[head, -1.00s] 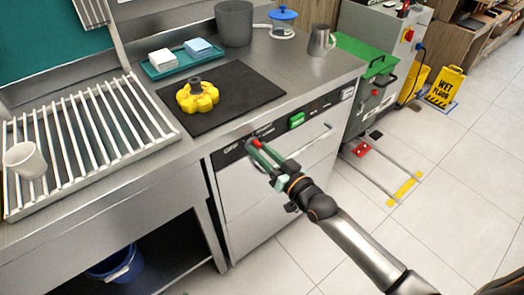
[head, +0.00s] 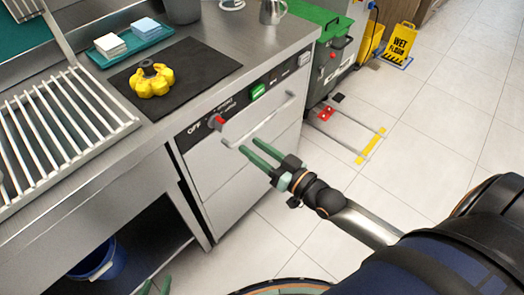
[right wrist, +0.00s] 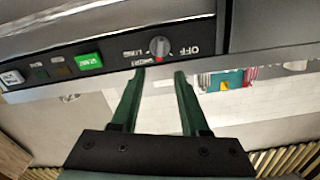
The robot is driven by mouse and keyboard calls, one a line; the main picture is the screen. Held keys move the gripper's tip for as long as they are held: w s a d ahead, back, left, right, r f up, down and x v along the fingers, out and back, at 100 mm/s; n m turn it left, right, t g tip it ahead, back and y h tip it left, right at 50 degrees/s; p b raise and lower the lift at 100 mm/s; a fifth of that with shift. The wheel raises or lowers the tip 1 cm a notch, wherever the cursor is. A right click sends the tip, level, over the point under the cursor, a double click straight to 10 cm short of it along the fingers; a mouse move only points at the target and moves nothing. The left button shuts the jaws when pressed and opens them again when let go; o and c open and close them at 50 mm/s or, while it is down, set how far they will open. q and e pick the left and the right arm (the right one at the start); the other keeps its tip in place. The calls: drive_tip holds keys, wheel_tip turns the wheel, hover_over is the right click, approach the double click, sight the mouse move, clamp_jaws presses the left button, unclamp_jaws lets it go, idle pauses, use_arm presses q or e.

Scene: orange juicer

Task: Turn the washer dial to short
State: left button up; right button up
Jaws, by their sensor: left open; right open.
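The washer (head: 245,150) has a dark control panel with a dial (head: 219,122) near its left end, next to the word OFF. The dial is a small grey knob with a red mark. The right wrist view shows the dial (right wrist: 159,47) from close up, with lettering on both sides; I cannot tell which setting it points at. My right gripper (head: 246,148) is open and empty, below and right of the dial. In the right wrist view the dial lies ahead between its fingertips (right wrist: 160,76), apart from them. My left gripper (head: 155,286) is open at the bottom edge, mostly out of view.
A green button (head: 258,91) and smaller switches sit right of the dial. A bar handle (head: 262,120) crosses the washer door below the panel.

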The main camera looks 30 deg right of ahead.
use_arm(q)
drive_tip(key=shift+s, duration=0.15)
use_arm(e)
drive_tip(key=shift+v, duration=1.1)
use_arm(q)
drive_tip(key=shift+f, duration=0.1)
wheel_tip(320, 180, up, 8)
drive_tip(key=s+a+p, duration=0.1)
drive_tip(key=a+p, duration=0.1)
drive_tip(key=p, duration=0.7)
drive_tip(key=shift+s+a+f+n+y+p, duration=0.2)
drive_tip(key=shift+a+n+y+p, duration=0.1)
drive_tip(key=shift+p, duration=0.1)
use_arm(e)
drive_tip(key=s+a+f+n+g+h, duration=0.1)
drive_tip(key=s+a+f+g+h, duration=0.2)
drive_tip(key=s+f+g, duration=0.4)
drive_tip(key=s+f+h, duration=0.1)
drive_tip(key=s+f, duration=0.1)
drive_tip(key=s, duration=0.4)
drive_tip(key=shift+a+f+g, duration=0.2)
drive_tip(key=shift+g, duration=0.2)
use_arm(q)
drive_tip(key=shift+w+d+r, duration=0.1)
drive_tip(key=shift+d+r, duration=0.05)
use_arm(e)
drive_tip(key=shift+s, duration=0.1)
